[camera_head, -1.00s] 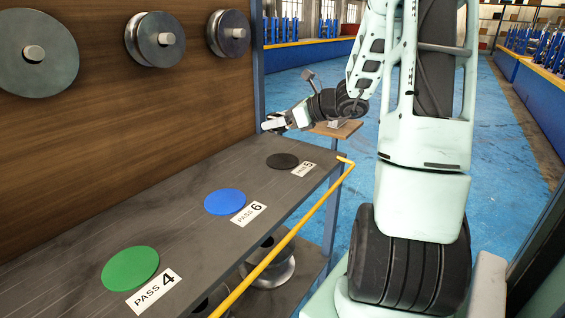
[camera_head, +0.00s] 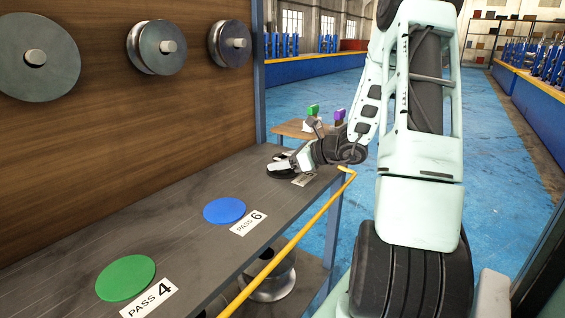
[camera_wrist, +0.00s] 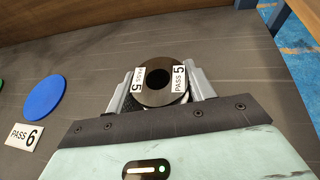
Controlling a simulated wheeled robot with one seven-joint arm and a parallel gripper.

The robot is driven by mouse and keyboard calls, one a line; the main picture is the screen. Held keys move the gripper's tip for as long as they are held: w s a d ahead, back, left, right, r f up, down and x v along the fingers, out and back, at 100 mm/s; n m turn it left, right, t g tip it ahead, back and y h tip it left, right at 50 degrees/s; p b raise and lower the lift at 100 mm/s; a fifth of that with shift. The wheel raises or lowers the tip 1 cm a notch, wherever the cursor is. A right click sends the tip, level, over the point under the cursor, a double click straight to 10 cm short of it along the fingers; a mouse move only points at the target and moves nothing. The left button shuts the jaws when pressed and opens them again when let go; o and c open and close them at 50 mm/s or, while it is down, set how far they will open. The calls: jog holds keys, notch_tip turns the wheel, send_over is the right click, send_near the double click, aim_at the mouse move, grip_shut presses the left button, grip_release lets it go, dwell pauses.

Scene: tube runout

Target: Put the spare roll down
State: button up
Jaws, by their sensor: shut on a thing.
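A dark ring-shaped roll (camera_wrist: 158,97) with a centre hole and white PASS 5 labels on it is between my fingers in the wrist view. My gripper (camera_wrist: 158,86) is shut on it, one grey finger on each side. In the head view my gripper (camera_head: 281,165) is low over the far end of the bench (camera_head: 190,240), at the black PASS 5 spot. The PASS 5 card (camera_head: 304,180) is partly covered. The spot is mostly hidden, and I cannot tell whether the roll touches it.
A blue disc (camera_head: 224,210) with a PASS 6 card (camera_head: 248,223) and a green disc (camera_head: 125,278) with a PASS 4 card (camera_head: 149,299) lie nearer. A yellow rail (camera_head: 290,248) edges the bench. Rolls hang on the wooden wall (camera_head: 130,120). A small table (camera_head: 290,129) stands beyond.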

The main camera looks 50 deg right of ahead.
jog(key=o, duration=0.9)
jog(key=shift+f, duration=0.15)
jog(key=o, duration=0.4)
jog(key=shift+o, duration=0.2)
jog(key=shift+r, duration=0.2)
jog(key=shift+s+d+r, duration=0.15)
jog(key=shift+s, duration=0.15)
jog(key=p+v, duration=0.1)
jog(key=v, duration=1)
jog(key=shift+s, duration=0.2)
